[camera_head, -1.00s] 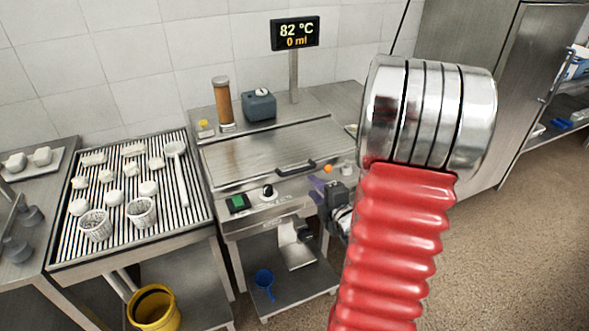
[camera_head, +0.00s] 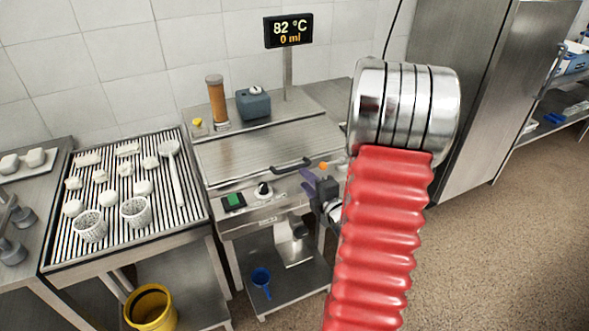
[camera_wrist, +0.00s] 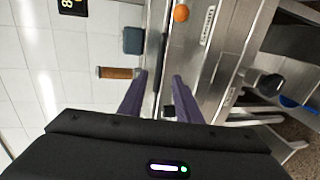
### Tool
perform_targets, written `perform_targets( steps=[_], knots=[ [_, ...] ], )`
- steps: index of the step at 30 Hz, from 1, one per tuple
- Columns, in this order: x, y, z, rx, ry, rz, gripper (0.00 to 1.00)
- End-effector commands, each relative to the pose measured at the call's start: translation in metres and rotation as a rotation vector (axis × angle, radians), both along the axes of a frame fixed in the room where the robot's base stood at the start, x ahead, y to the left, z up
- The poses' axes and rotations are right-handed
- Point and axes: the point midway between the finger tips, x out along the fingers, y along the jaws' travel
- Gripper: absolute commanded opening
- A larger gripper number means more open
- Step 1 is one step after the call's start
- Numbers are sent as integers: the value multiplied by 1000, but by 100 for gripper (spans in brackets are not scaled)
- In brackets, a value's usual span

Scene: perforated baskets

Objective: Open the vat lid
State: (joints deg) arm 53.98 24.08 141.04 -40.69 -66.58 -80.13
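The vat lid (camera_head: 255,150) is a flat, brushed-metal cover lying closed on the vat, with a dark bar handle (camera_head: 291,165) along its front edge. My gripper (camera_head: 309,182) has purple fingers and sits just below and right of the handle's right end. In the wrist view my gripper (camera_wrist: 160,92) is open, its two purple fingers spread apart. A dark bar (camera_wrist: 161,65), apparently the handle, shows in the gap ahead of them. I cannot tell whether the fingers touch it.
The vat front carries a green switch (camera_head: 233,201) and a knob (camera_head: 263,190). Behind the lid stand a brown cylinder (camera_head: 217,103) and a grey-blue box (camera_head: 254,105). A draining table (camera_head: 160,225) with white pieces and perforated baskets is left. A display (camera_head: 289,31) reads 82 °C, 0 ml.

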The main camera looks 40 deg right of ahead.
Motion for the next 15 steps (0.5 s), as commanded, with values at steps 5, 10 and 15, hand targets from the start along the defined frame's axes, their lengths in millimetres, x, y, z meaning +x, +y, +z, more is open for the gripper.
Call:
perform_targets(
  steps=[5, 10, 15],
  knots=[
    [27, -7, -6, 0, 0, 3, 31],
    [52, -14, -12, 1, 1, 2, 31],
    [74, -21, -17, 0, 1, 1, 31]
  ],
)
